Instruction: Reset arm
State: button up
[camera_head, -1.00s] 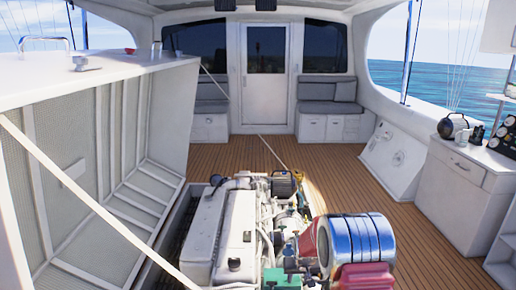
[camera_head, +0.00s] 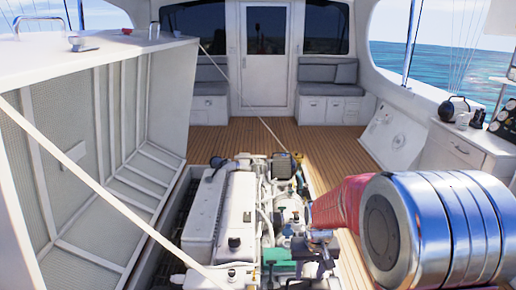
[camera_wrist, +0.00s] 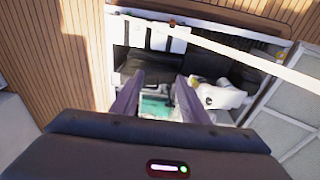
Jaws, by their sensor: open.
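My gripper (camera_wrist: 160,80) is open in the wrist view, with its two dark fingers spread apart and nothing seen held between them. The fingers point down toward the open engine bay, over a teal-green part (camera_wrist: 155,106). In the head view my arm's silver and red links fill the lower right. The white engine (camera_head: 237,215) sits in the open bay left of my arm, with a green part (camera_head: 279,254) at its near end. How far the fingers are above the engine parts is hard to tell.
The raised hatch (camera_head: 95,62) stands at the left. A pale rope (camera_head: 100,185) crosses diagonally in front of it. A white cabinet (camera_head: 465,150) with small items stands at the right. Wooden deck (camera_head: 262,136) lies open toward the closed cabin door (camera_head: 266,60).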

jog(key=s+r+t, duration=0.4)
jog(key=s+r, duration=1.6)
jog(key=s, duration=0.4)
jog(key=shift+s+r, duration=0.15)
jog(key=shift+r, duration=0.1)
jog(key=shift+d, duration=0.15)
dwell(0.7)
